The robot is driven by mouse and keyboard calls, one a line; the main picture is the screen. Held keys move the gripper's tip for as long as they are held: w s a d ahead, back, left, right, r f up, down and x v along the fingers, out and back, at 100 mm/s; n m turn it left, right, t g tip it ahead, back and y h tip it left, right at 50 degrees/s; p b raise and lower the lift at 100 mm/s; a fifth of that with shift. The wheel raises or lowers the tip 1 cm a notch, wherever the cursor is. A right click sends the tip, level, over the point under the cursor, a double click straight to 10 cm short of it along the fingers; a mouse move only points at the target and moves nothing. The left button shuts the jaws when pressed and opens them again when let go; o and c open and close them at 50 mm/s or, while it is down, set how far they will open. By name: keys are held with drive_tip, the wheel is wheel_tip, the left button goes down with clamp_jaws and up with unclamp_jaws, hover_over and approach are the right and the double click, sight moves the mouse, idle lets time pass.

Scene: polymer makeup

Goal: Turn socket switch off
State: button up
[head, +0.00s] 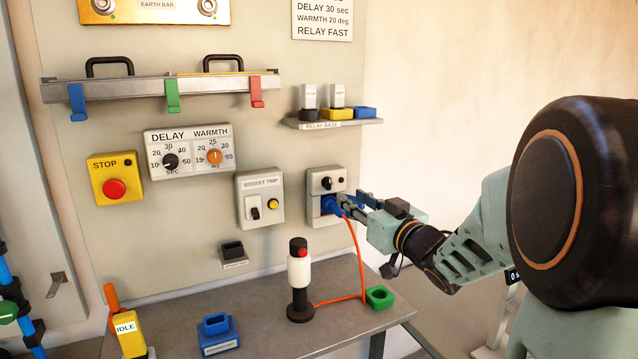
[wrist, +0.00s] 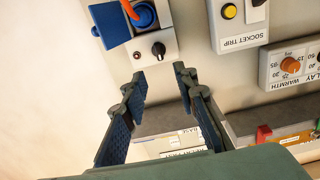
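The socket box (head: 313,188) is a grey box on the wall panel, with a black rotary switch (head: 326,183) on its upper part and a blue socket part (head: 329,205) below. The orange cable (head: 359,262) runs down from it. I cannot tell the switch's setting.
The SOCKET TRIP box (head: 270,188) is close on the left. The relay shelf (head: 350,123) is above the socket box. A black-and-white post (head: 299,280) and a green block (head: 379,297) stand on the bench below.

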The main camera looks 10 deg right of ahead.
sight(330, 183)
drive_tip(key=x, duration=1)
drive_tip(key=shift+w+p, duration=0.35)
drive_tip(key=shift+c, duration=0.3)
clamp_jaws()
